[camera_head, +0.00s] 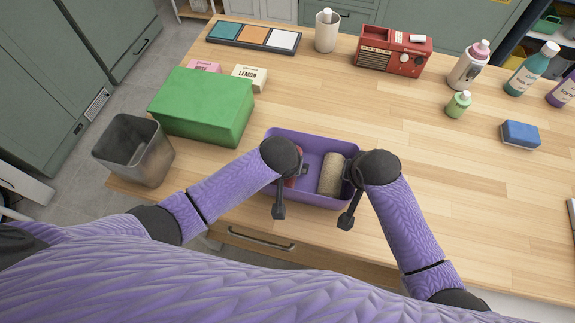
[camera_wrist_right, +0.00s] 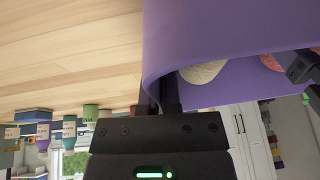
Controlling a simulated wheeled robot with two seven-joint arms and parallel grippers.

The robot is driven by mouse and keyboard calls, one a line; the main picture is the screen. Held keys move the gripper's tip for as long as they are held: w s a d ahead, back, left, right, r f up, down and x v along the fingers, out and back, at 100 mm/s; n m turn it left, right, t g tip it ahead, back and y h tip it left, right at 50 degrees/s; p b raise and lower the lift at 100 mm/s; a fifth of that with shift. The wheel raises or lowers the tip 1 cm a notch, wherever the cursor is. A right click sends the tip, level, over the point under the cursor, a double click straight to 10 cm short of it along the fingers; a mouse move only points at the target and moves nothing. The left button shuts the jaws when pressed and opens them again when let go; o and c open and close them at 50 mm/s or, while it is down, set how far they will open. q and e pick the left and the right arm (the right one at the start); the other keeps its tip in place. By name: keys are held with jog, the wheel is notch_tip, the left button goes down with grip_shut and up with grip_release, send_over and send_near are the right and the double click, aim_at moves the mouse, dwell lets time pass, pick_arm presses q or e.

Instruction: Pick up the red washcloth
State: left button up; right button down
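A purple tub (camera_head: 320,199) is near the front of the wooden table. Inside it a red washcloth (camera_head: 291,181) is mostly hidden behind my left gripper (camera_head: 302,170); its reddish surface also shows in the right wrist view (camera_wrist_right: 271,62). A beige rolled cloth (camera_head: 332,174) lies to its right. My left gripper is at the tub's left rim; its fingers are too hidden to judge. My right gripper (camera_head: 353,175) is at the right rim. In the right wrist view its fingers (camera_wrist_right: 161,95) look closed on the tub's wall. I cannot tell whether the tub touches the table.
A green box (camera_head: 203,105) and a grey bin (camera_head: 133,150) stand left of the tub. Soap boxes (camera_head: 250,77), a tile tray (camera_head: 253,37), a white cup (camera_head: 327,31) and a red radio (camera_head: 394,50) are behind. Bottles and a blue sponge (camera_head: 520,134) are right.

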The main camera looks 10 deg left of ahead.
pick_arm(q)
jog(key=shift+f, duration=0.25)
dwell(0.4)
jog(key=shift+c, duration=0.3)
jog(key=c, duration=1)
notch_tip(320, 180, up, 11)
jog(key=shift+f, duration=0.2)
pick_arm(e)
jog(key=c, duration=0.7)
grip_release()
jog(key=shift+c, duration=0.2)
pick_arm(q)
jog(key=shift+s, duration=0.1)
pick_arm(e)
jog(key=v, duration=1.2)
